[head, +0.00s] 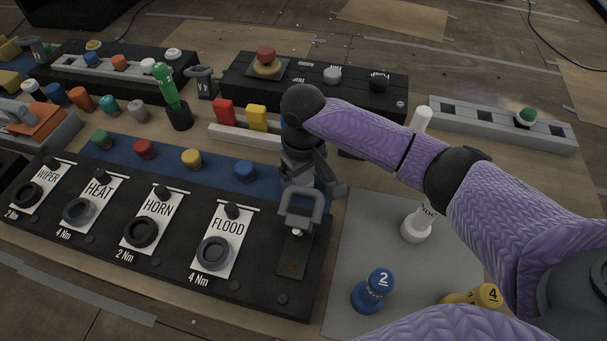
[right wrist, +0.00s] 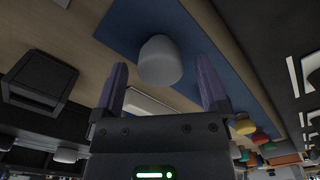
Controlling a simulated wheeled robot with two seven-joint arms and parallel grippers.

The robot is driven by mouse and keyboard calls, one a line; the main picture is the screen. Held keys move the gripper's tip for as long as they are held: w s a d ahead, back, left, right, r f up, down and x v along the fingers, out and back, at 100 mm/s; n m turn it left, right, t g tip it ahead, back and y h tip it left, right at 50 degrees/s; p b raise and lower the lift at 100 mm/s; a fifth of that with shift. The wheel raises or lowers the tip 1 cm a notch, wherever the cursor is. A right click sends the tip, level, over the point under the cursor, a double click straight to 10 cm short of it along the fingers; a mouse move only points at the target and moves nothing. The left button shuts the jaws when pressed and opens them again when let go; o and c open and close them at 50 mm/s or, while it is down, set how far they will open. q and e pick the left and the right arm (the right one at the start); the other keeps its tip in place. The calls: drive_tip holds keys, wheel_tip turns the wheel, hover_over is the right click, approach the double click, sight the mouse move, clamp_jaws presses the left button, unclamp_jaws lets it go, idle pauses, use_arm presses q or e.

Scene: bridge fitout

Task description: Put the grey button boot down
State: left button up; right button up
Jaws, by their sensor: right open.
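The grey button boot (right wrist: 160,62) is a pale, rounded cap. In the right wrist view it rests on the blue strip (right wrist: 128,22), between the two spread fingers of my right gripper (right wrist: 163,92), with a gap visible on each side. In the head view my right gripper (head: 310,182) points down at the right end of the blue strip (head: 215,166), behind the black switch panel (head: 180,262). It hides the boot there. My left gripper is not in view.
A grey guard bracket (head: 300,205) rises from the panel close to my gripper. A grey mat (head: 375,240) on the right holds a white piece (head: 416,228) and a blue piece (head: 373,291).

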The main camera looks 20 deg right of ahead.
sight(303, 178)
wheel_tip(303, 178, up, 11)
drive_tip(key=p, duration=0.4)
drive_tip(key=shift+r, duration=0.15)
